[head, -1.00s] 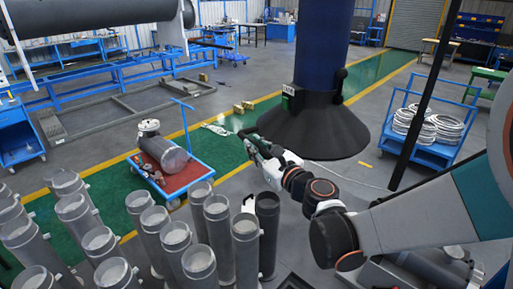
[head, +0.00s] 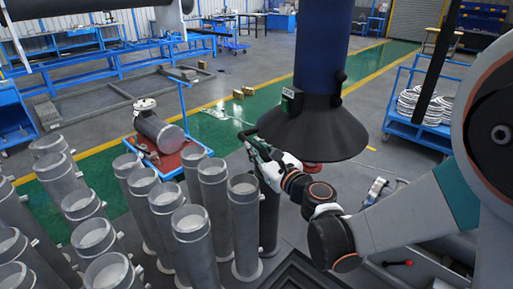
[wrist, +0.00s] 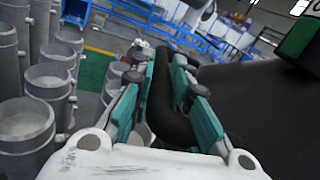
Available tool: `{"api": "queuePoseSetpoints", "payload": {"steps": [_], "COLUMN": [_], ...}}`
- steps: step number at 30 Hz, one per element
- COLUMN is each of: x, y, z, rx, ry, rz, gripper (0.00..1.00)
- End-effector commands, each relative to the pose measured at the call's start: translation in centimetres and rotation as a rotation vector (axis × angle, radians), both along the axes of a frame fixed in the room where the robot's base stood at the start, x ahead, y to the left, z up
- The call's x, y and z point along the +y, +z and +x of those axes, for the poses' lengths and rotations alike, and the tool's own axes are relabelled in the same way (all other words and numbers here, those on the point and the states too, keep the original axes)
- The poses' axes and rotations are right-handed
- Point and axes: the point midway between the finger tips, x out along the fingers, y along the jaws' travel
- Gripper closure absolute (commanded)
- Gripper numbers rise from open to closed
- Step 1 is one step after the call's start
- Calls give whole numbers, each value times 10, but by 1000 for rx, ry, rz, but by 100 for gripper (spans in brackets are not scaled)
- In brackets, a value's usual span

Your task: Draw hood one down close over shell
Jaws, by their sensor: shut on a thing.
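The hood (head: 318,132) is a wide dark cone under a blue duct (head: 322,45), right of centre in the head view. It hangs above the floor. My gripper (head: 258,146) is at its left side, shut on the hood's dark handle. In the wrist view my gripper (wrist: 165,100) has teal pads on both sides of this curved dark bar (wrist: 170,125). The hood's dark wall fills the right of that view. Several grey flanged shells (head: 245,225) stand upright at the lower left. A darker one (head: 269,215) stands below my gripper, partly hidden by my arm.
A blue cart (head: 165,165) with a red deck carries a grey flanged part (head: 160,130). A blue rack (head: 425,130) with coiled hose stands right. A dark pole crosses in front of it. A red object (head: 312,167) shows under the hood's rim. Green floor lies behind.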

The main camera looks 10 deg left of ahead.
Motion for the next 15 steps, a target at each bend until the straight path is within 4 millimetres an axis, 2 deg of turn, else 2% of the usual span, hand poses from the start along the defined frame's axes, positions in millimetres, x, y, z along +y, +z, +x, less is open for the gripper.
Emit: {"api": "queuePoseSetpoints", "payload": {"steps": [1, 6, 15], "x": [0, 0, 0], "y": [-18, -39, -47], "z": [-1, 0, 0], "rx": [-1, -1, -1], "ry": [0, 0, 0], "rz": [-1, -1, -1], "gripper": [100, 100, 100]}}
